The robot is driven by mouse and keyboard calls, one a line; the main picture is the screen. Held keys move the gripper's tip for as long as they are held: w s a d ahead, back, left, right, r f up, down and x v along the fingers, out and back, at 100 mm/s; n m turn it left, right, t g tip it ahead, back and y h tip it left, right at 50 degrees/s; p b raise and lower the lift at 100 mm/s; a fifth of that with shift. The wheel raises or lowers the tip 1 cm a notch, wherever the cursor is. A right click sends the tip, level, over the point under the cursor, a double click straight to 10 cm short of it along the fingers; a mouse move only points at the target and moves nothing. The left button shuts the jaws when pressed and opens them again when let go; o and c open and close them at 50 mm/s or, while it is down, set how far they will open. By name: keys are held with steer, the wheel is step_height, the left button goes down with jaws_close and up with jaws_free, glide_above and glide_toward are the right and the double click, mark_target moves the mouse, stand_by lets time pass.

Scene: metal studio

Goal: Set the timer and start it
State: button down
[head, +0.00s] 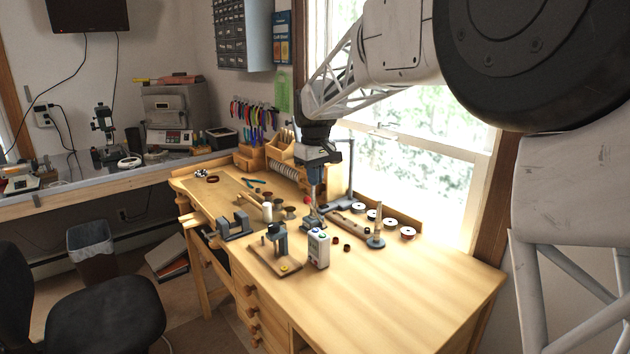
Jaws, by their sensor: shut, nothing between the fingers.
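A small upright white device (318,250) with coloured spots on its face stands on the wooden workbench (400,290). It looks like the timer, but its dial and buttons are too small to read. My gripper (316,203) points down from the arm, shut and empty. In the picture it is above and behind the white device, near a small dark grey-blue block (312,223). I cannot tell whether the fingertips touch anything.
A wooden-based stand (276,256) is left of the white device, and a grey vise (235,227) is further left. Spools (408,232) and a long wooden piece (347,226) lie to the right, by the window. The bench's front right is clear.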

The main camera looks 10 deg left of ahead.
mark_target(315, 230)
stand_by(0.4)
steer(key=shift+s+r, duration=0.2)
steer(key=shift+r, duration=0.1)
steer(key=shift+f, duration=0.15)
step_height(315, 230, down, 14)
steer(key=shift+r, duration=0.15)
stand_by(0.8)
steer(key=shift+s+f, duration=0.15)
steer(key=shift+f, duration=0.95)
steer(key=shift+d+f, duration=0.1)
steer(key=shift+f, duration=0.1)
step_height(315, 230, up, 16)
steer(key=shift+w, duration=0.2)
